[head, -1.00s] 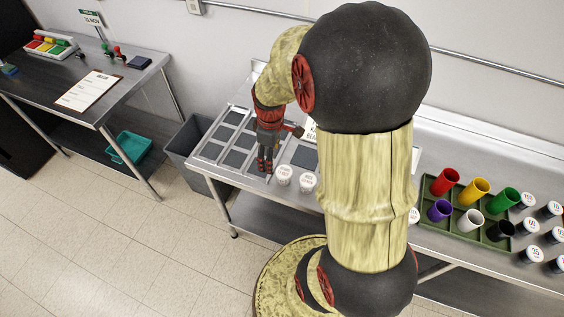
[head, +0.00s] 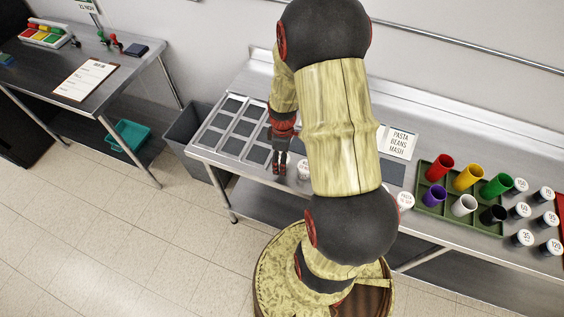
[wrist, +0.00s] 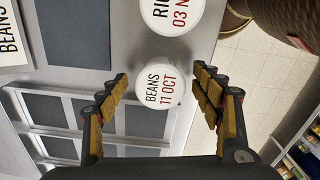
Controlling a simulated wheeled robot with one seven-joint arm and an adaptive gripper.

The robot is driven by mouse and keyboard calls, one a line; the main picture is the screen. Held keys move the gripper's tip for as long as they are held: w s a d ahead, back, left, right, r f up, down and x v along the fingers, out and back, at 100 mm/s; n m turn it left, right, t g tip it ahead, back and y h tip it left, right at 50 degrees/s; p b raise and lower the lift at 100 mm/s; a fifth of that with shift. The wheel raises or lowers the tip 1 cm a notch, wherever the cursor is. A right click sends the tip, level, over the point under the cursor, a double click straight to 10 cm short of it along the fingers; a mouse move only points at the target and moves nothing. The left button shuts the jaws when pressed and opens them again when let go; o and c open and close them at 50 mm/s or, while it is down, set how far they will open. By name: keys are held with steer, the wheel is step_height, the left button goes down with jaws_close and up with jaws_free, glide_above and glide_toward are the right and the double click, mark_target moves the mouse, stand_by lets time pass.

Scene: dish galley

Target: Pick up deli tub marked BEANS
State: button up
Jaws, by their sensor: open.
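The deli tub marked BEANS (wrist: 160,86), with a white round lid reading BEANS 11 OCT, stands on the steel counter in the wrist view. My gripper (wrist: 161,84) is open, with one finger on each side of the tub and a gap visible at both sides. I cannot tell how far the fingertips are above the lid. In the head view my gripper (head: 280,168) points down at the counter's front part and largely hides this tub.
A second white-lidded tub (wrist: 172,10), its label cut off, stands close by; a tub also shows right of my gripper in the head view (head: 304,170). Dark inset panels (head: 228,133) lie behind. A PASTA BEANS MASH card (head: 400,143) and a green cup tray (head: 430,208) are farther right.

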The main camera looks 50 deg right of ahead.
steer(key=c, duration=0.3)
steer(key=c, duration=1)
